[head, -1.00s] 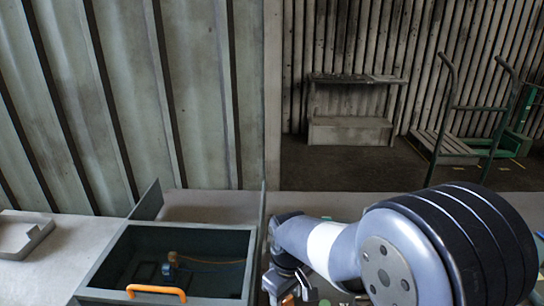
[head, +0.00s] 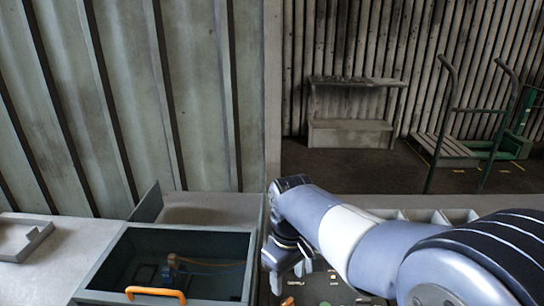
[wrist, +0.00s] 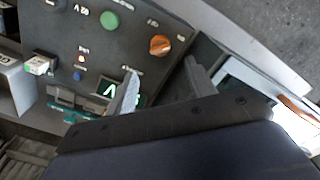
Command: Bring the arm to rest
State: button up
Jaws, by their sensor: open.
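My gripper (head: 289,285) is open and points down just right of the blower housing box in the head view. In the wrist view its two fingers (wrist: 163,88) stand apart with nothing between them. My arm reaches in from the lower right. The dark open-topped box (head: 98,268) has an orange handle (head: 156,293) at its front and a small part with an orange cable (head: 172,266) inside. A dark control panel (wrist: 125,50) lies beyond the fingers in the wrist view.
A grey tray (head: 22,240) lies at the left. A bench (head: 350,130) and a trolley (head: 445,150) stand in the background.

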aim_at(287, 301)
notch_tip(287, 301, down, 9)
jog(key=shift+r, duration=0.1)
jog(key=shift+r+n, duration=0.15)
jog(key=shift+n, duration=0.35)
jog(key=n, duration=0.3)
jog(key=shift+p, duration=0.35)
jog(key=n, duration=0.9)
jog(key=shift+n+p, duration=0.3)
jog(key=shift+p, duration=0.1)
jog(key=n, duration=0.4)
jog(key=shift+r+n, duration=0.3)
jog(key=shift+r, duration=0.65)
